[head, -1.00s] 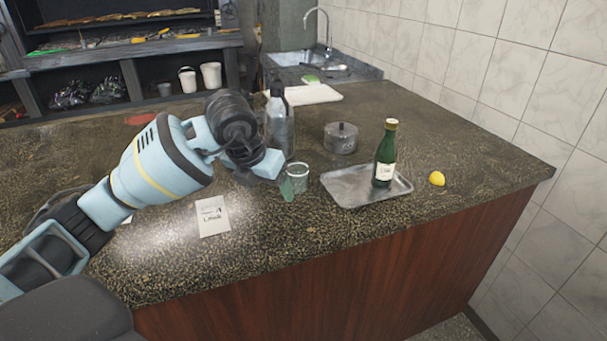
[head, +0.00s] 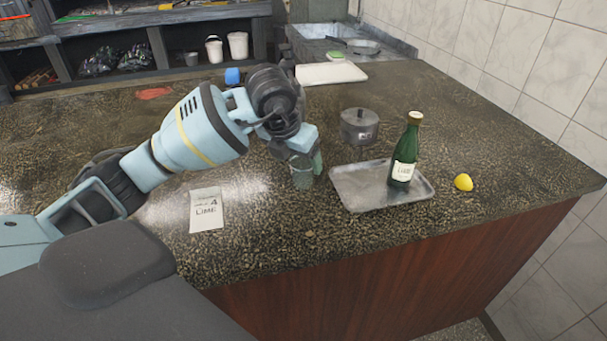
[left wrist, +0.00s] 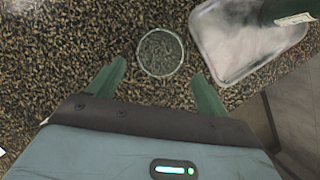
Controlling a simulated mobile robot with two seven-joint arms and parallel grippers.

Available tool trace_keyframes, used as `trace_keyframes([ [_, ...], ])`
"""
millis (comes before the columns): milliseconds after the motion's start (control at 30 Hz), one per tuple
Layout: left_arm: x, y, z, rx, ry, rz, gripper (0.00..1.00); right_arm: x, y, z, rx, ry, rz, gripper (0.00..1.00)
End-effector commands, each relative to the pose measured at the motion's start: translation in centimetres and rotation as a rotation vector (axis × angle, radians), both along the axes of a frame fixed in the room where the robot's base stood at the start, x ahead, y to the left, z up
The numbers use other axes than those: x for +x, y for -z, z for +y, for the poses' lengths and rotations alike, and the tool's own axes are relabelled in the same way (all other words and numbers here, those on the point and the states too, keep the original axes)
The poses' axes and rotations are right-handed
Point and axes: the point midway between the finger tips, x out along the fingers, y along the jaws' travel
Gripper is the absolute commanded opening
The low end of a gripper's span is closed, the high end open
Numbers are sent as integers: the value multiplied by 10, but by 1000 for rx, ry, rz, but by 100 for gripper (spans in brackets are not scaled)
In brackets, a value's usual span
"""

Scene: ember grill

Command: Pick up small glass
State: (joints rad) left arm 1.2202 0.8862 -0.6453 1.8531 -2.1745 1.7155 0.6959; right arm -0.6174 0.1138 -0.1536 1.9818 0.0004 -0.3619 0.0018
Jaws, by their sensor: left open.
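The small glass (head: 302,178) is a clear, ribbed tumbler standing upright on the dark speckled counter, left of the metal tray. In the left wrist view the small glass (left wrist: 160,52) is seen from above, its round rim just beyond the fingertips and roughly between their lines. My left gripper (left wrist: 158,70) is open with its two green fingers spread and nothing held. In the head view my left gripper (head: 311,160) is right at the glass and partly overlaps it, so contact cannot be told. My right gripper is not in view.
The metal tray (head: 350,195) with a green bottle (head: 405,152) stands close right of the glass. A paper card (head: 206,210) lies left. The counter's front is clear.

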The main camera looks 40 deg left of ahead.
Motion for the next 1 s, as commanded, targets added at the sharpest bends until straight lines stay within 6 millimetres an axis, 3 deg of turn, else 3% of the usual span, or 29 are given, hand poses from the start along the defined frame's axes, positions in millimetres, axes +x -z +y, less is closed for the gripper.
trace_keyframes([
  [233,6,8,1,-1,0,0,78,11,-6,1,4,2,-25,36],
  [567,29,43,5,0,1,-1,78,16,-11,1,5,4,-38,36],
  [867,30,46,5,1,1,-3,78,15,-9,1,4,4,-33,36],
  [1000,30,45,5,1,1,-3,60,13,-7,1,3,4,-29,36],
])
